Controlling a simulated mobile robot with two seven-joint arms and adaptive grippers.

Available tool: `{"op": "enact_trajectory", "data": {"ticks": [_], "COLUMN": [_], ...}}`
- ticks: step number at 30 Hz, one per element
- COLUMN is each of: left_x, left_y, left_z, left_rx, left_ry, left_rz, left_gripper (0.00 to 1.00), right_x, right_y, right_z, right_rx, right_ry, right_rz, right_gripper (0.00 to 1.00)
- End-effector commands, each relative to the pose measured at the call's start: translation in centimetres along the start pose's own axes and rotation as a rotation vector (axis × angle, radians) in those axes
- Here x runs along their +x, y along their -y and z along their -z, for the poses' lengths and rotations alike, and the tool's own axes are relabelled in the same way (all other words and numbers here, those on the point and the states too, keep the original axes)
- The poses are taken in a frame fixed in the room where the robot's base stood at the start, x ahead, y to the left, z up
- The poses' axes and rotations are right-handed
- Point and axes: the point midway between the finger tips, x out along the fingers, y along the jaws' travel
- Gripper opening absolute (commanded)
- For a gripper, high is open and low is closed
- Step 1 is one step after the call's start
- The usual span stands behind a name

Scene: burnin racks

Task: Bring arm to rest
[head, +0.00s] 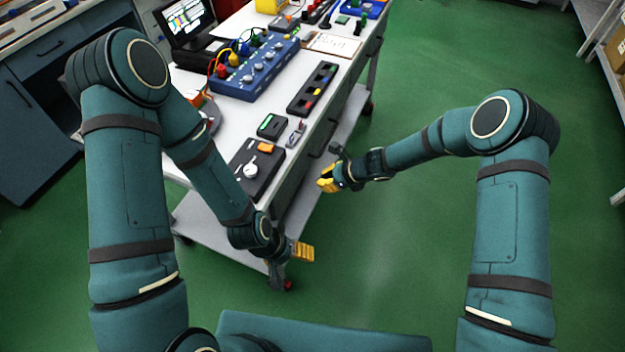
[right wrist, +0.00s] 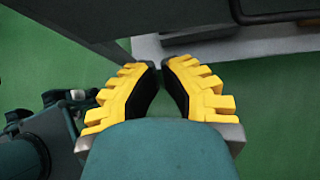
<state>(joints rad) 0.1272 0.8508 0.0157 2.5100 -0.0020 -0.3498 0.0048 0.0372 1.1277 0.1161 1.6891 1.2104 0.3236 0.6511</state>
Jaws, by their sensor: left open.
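My left gripper (head: 290,263) is the lower one in the head view. It hangs past the near corner of the white cart and is open, with a yellow finger showing and nothing seen in it. My right gripper (head: 326,180) is just off the cart's right side, pointing left towards it. The right wrist view shows its two yellow fingers (right wrist: 161,68) with tips almost together and nothing between them. Both elbows are bent, and both forearms reach inward.
The cart's worktop (head: 332,70) holds a blue box with knobs (head: 254,70), a black strip (head: 313,89), a small green-screened device (head: 272,126) and a black box with a dial (head: 254,168). The green floor (head: 420,230) is clear right of the cart. A shelf (head: 600,45) stands far right.

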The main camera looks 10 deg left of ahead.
Motion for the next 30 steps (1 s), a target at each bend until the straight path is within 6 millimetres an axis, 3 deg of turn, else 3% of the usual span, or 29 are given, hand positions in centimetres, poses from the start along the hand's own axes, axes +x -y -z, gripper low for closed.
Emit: {"op": "enact_trajectory", "data": {"ticks": [1, 7, 20, 25, 30], "left_x": [-0.3, -0.7, -0.8, -0.8, -0.8], "left_y": [-0.1, -0.3, -0.3, -0.3, -0.3], "left_z": [0.0, -0.1, -0.2, -0.2, -0.2], "left_rx": [-0.001, -0.001, -0.001, -0.001, -0.001], "left_ry": [0.002, 0.005, 0.006, 0.006, 0.006], "left_rz": [0.000, 0.000, 0.000, 0.000, 0.000], "left_gripper": [0.72, 0.72, 0.72, 0.72, 0.72], "right_x": [-1.2, -3.8, -4.6, -5.8, -8.9], "right_y": [0.1, 0.1, -0.6, -4.8, -10.7], "right_z": [-0.1, 0.0, 0.8, 5.3, 11.2], "right_rx": [0.001, 0.002, -0.031, -0.300, -0.794], "right_ry": [0.000, -0.002, -0.024, -0.175, -0.341], "right_rz": [0.003, 0.002, -0.009, -0.080, -0.208], "right_gripper": [0.00, 0.00, 0.00, 0.00, 0.00]}}
